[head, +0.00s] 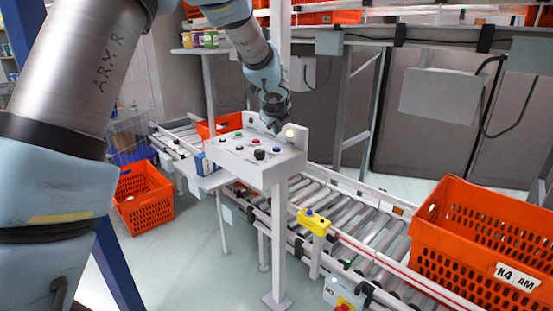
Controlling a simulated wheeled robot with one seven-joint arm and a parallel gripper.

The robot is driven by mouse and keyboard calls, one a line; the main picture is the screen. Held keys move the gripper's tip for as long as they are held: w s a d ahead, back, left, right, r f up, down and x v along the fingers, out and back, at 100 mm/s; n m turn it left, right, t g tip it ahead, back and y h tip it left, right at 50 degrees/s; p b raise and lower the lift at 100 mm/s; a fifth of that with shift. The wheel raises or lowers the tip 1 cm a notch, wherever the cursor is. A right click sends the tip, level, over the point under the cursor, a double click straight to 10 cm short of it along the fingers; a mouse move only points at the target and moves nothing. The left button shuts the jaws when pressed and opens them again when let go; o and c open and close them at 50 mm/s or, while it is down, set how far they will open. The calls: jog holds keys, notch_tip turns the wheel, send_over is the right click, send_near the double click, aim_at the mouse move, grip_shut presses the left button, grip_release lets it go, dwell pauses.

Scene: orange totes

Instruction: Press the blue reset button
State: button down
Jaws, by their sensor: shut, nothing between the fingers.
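A white control panel (250,163) stands on a post beside the roller conveyor. Its sloped top carries several small buttons and knobs. A blue button (277,149) sits near its right end, close to a larger black knob (260,154). My gripper (276,126) comes down from above and is shut and empty. In the picture it is just above the blue button, over the back right part of the panel; the exact gap cannot be told. The fingertips are dark and small here.
A pale round lamp (290,133) is close to the right of my gripper, on the panel's raised back. A yellow box (314,222) sits on the conveyor rail (390,258). Orange totes stand on the right (480,230) and on the floor at left (145,212).

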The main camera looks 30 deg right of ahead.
aim_at(277, 150)
jog(key=shift+f+b, duration=0.95)
jog(key=shift+f, duration=0.55)
jog(key=shift+f, duration=0.1)
dwell(0.7)
jog(key=shift+f+b, duration=0.3)
jog(key=shift+b, duration=0.15)
jog(key=shift+f+b, duration=0.45)
jog(key=shift+f, duration=0.05)
dwell(0.5)
dwell(0.3)
jog(key=shift+r+p, duration=0.85)
jog(key=shift+r, duration=0.05)
jog(key=shift+r, duration=0.1)
notch_tip(277, 150, up, 5)
jog(key=p, duration=0.4)
jog(key=shift+p, duration=0.4)
